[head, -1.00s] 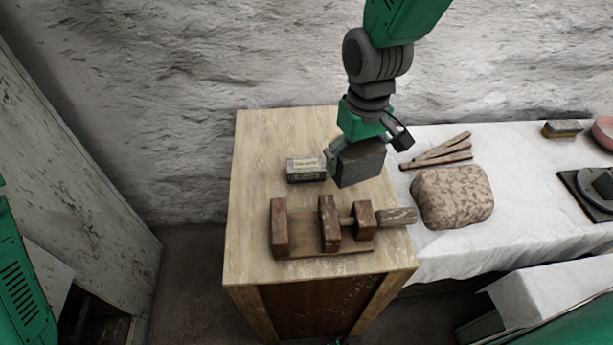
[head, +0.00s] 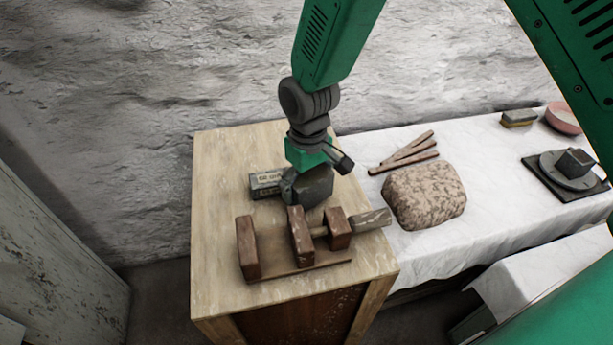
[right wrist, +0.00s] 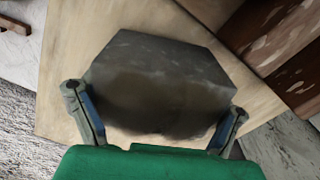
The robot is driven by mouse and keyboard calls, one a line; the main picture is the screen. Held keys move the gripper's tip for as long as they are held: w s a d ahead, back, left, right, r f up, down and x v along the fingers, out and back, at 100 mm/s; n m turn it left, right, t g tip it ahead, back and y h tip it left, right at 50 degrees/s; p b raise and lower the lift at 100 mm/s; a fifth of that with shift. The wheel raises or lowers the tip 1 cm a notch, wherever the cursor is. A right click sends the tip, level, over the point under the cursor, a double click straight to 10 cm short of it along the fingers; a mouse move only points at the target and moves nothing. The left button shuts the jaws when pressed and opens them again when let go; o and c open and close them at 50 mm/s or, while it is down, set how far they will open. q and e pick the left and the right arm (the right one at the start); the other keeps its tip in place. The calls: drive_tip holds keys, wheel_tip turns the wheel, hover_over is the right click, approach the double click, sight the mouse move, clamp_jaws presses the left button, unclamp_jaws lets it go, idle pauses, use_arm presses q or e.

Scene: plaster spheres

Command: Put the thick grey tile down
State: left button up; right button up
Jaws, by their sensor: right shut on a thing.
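The thick grey tile (head: 314,190) is a dark grey block. It is in my right gripper (head: 314,173), low over the wooden bench top (head: 218,230), between the labelled box and the wooden vise. I cannot tell whether its underside touches the wood. In the right wrist view the tile (right wrist: 160,75) fills the middle, with a gripper finger (right wrist: 85,110) at its left side and another at its right. The right gripper is shut on it. My left gripper is not in view.
A labelled box (head: 265,184) sits close behind the tile, partly covered. A brown wooden vise (head: 300,240) stands in front. On the white cloth (head: 440,245) to the right are a speckled lump (head: 425,195) and several wooden sticks (head: 405,153). The bench's back left is bare.

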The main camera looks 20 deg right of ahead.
drive_tip(key=shift+w+f, duration=0.1)
drive_tip(key=shift+f, duration=0.8)
drive_tip(key=shift+r, duration=0.1)
drive_tip(key=shift+a, duration=0.1)
drive_tip(key=o, duration=1.2)
